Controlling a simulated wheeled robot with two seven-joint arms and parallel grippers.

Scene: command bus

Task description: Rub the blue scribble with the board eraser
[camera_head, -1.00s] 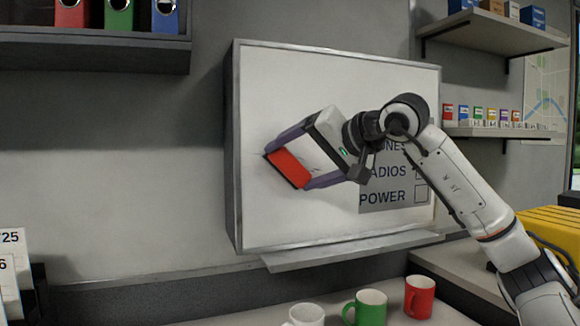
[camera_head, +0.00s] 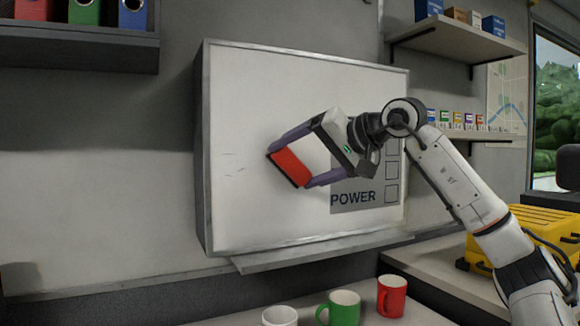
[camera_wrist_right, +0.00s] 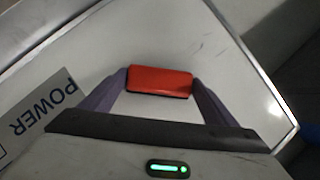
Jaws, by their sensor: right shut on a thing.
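The whiteboard (camera_head: 240,215) hangs on the wall in the middle of the head view. My right gripper (camera_head: 290,168) is shut on the red board eraser (camera_head: 291,168) and holds it at the board's left-centre part. The eraser also shows between the purple fingers in the right wrist view (camera_wrist_right: 160,79). I cannot tell whether its dark underside touches the board. No clear blue scribble shows; only faint thin marks (camera_head: 233,171) lie left of the eraser. The board behind the gripper is hidden. My left gripper is not in view.
A printed grey panel (camera_head: 352,197) reading POWER is on the board's right side. A ledge (camera_head: 320,250) runs below. White (camera_head: 280,316), green (camera_head: 344,308) and red (camera_head: 391,296) mugs stand beneath. Shelves (camera_head: 455,42) are at the right, and a yellow case (camera_head: 530,238) is on the counter.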

